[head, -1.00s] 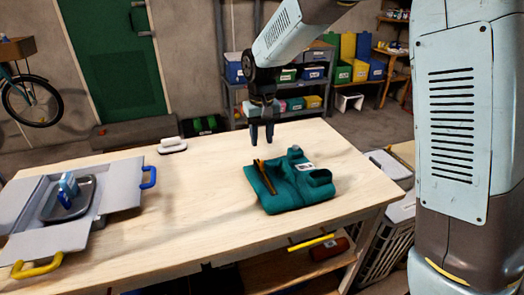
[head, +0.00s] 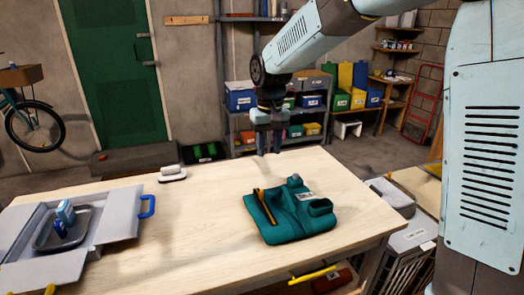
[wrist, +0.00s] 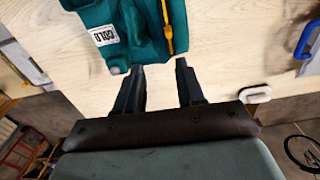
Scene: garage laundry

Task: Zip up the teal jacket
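The teal jacket (head: 290,212) lies on the right part of the wooden table in the head view. A yellow-orange strip (head: 265,207), which may be its zip, runs along its left side.
An open grey case (head: 105,215) with a tray and blue items lies on the left of the wooden table (head: 190,215). A white object (head: 172,173) sits at the far edge. The tabletop between case and jacket is clear. Shelves with bins (head: 241,100) stand behind.

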